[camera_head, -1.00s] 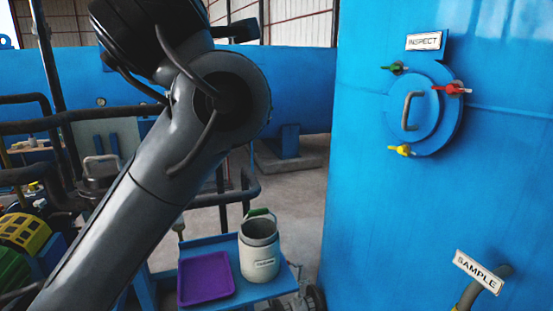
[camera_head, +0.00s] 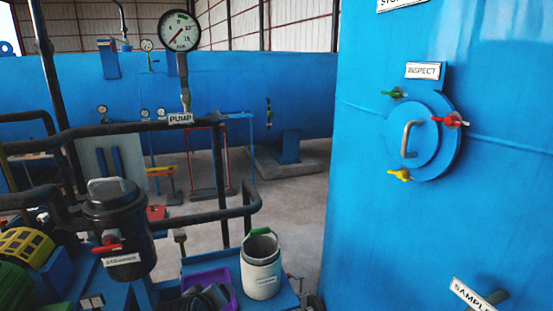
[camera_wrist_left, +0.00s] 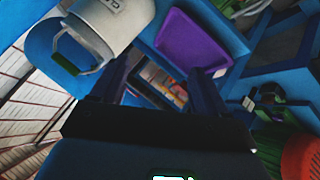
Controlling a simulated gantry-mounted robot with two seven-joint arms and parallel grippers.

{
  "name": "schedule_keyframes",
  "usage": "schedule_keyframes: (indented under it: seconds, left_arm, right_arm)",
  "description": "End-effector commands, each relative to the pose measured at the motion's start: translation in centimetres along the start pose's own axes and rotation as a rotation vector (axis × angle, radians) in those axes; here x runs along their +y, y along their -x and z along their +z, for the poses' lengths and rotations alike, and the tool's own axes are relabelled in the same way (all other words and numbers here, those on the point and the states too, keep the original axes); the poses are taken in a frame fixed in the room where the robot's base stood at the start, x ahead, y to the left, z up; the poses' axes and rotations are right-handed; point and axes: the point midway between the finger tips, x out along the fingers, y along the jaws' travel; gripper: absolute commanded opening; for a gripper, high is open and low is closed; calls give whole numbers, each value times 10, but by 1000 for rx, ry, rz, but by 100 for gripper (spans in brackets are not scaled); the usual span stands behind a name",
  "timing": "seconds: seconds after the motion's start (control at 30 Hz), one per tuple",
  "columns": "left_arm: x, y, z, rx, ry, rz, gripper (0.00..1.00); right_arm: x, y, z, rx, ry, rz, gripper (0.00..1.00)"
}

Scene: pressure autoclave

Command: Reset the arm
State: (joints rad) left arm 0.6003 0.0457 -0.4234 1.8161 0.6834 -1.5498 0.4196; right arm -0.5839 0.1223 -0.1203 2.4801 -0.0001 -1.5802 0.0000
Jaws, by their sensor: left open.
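My left gripper (camera_wrist_left: 158,85) shows in the left wrist view with its two dark fingers spread apart and nothing visibly held between them. The purple tray (camera_wrist_left: 190,40) lies beyond the fingers, and the white pail (camera_wrist_left: 105,25) with its green handle is at the upper left. In the head view a dark shape, which may be part of my left arm or gripper, covers some of the purple tray (camera_head: 190,281). The white pail (camera_head: 260,272) stands upright on the blue cart to the right of the tray. My right gripper is not in view.
The blue tank (camera_head: 390,220) fills the right side, with a round inspection hatch (camera_head: 428,140) and a SAMPLE fitting. A black strainer (camera_head: 120,225) with a red handle stands at left. Dark pipes and the PUMP gauge (camera_head: 180,30) are behind. Open floor shows beyond the cart.

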Motion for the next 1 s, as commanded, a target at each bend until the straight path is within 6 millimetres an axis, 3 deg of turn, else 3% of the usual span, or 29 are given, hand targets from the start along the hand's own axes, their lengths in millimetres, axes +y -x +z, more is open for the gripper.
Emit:
schedule_keyframes:
  seconds: [0.03,0.27,0.5,0.8,0.97,1.0]
  left_arm:
    - [-23,-3,21,-40,-42,-20,74]
    - [-119,8,106,-190,-268,-82,74]
    - [-208,57,181,-340,-509,-133,74]
    - [-270,122,231,-472,-725,-163,74]
    - [-292,154,248,-533,-822,-172,74]
    - [-280,162,236,-523,-818,-169,74]
  right_arm:
    - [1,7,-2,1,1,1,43]
    - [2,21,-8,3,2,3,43]
    - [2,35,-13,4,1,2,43]
    - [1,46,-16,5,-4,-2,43]
    - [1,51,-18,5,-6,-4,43]
    - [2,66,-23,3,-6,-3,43]
